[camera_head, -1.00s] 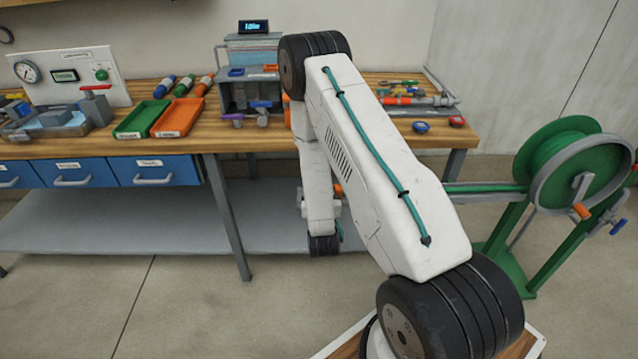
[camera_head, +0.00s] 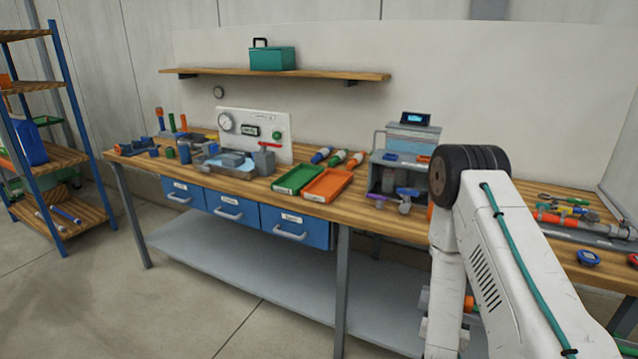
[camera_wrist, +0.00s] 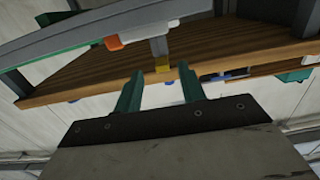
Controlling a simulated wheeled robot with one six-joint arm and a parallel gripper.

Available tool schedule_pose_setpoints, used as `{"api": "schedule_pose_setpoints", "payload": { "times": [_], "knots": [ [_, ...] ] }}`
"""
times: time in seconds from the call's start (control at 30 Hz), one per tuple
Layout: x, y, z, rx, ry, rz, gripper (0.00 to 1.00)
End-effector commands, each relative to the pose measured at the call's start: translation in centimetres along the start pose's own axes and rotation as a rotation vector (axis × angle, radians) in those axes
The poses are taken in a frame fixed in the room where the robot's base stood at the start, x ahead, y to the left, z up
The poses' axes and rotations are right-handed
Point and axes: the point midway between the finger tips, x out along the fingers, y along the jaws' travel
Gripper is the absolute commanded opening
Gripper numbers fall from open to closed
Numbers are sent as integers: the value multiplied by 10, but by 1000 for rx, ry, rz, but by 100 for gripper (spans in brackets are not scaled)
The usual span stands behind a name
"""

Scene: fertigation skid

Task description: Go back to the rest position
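My gripper (camera_wrist: 160,86) shows in the wrist view as two teal fingers set well apart. It is open, with nothing between the fingers. Beyond the fingers lies a wooden surface (camera_wrist: 95,75) with a grey metal part and a small yellow piece; I cannot tell how close they are. In the head view my white arm stands at the right, folded, with its forearm hanging down in front of the bench. The gripper itself is not clearly seen there.
A workbench (camera_head: 385,218) with blue drawers runs across the head view. It carries a green tray (camera_head: 297,179), an orange tray (camera_head: 327,184), a gauge panel (camera_head: 255,135) and pipe parts. A blue-framed shelf rack (camera_head: 75,157) stands at left. The floor at front left is clear.

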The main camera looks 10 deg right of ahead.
Motion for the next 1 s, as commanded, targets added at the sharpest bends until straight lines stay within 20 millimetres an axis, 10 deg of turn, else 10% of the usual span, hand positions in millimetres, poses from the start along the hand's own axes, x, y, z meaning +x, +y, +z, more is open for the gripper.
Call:
{"api": "schedule_pose_setpoints", "payload": {
  "times": [0.23,0.43,0.67,1.0],
  "knots": [
    [-22,3,84,-22,-453,6,40],
    [-51,-18,97,-27,-849,-43,40],
    [-97,-46,43,-71,-1212,-153,40],
    [-179,-49,-86,-220,-1546,-301,40]
  ]
}}
